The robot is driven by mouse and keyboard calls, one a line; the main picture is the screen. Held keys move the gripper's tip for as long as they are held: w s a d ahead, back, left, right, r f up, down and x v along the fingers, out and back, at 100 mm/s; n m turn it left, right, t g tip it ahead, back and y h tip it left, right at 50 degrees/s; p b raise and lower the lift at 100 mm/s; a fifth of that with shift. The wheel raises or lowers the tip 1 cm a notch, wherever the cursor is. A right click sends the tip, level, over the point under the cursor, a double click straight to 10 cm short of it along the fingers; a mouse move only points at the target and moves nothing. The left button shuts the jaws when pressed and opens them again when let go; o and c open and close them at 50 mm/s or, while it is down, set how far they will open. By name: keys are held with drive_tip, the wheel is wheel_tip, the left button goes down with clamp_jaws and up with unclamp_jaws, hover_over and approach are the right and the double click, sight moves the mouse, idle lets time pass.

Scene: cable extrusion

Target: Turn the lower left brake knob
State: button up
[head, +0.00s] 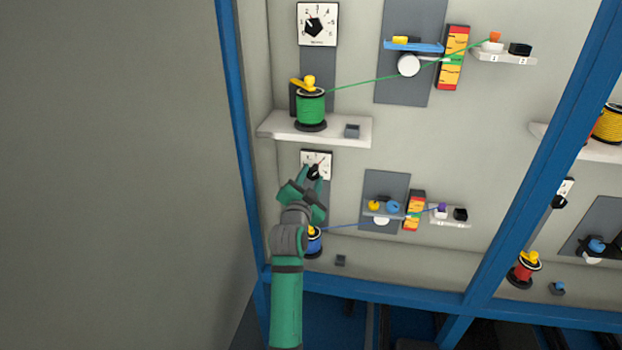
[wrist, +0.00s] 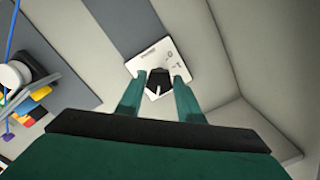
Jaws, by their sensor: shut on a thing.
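The lower left brake knob (head: 314,172) is black and sits on a small white dial plate (head: 323,158) on the panel, below the left shelf. My gripper (head: 316,175) reaches up to it from below. In the wrist view the knob (wrist: 158,86) is black with a white pointer line, in front of its white dial plate (wrist: 170,55). The two green fingers of my gripper (wrist: 158,88) are shut on the knob, one on each side. Most of the dial scale is hidden by the knob and fingers; a few marks show at its right.
A shelf (head: 275,125) with a green spool (head: 311,106) is just above the dial. A blue spool (head: 314,243) is partly hidden behind my arm. Another dial (head: 317,24) is higher up. Blue frame posts (head: 236,120) stand at the left and right. A side wall (wrist: 240,55) is close in the wrist view.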

drive_tip(key=shift+d+f, duration=0.15)
drive_tip(key=shift+d, duration=0.05)
drive_tip(key=o, duration=1)
drive_tip(key=shift+a, duration=0.1)
drive_tip(key=s+a, duration=0.2)
drive_tip(key=s, duration=0.8)
drive_tip(key=shift+s, duration=0.35)
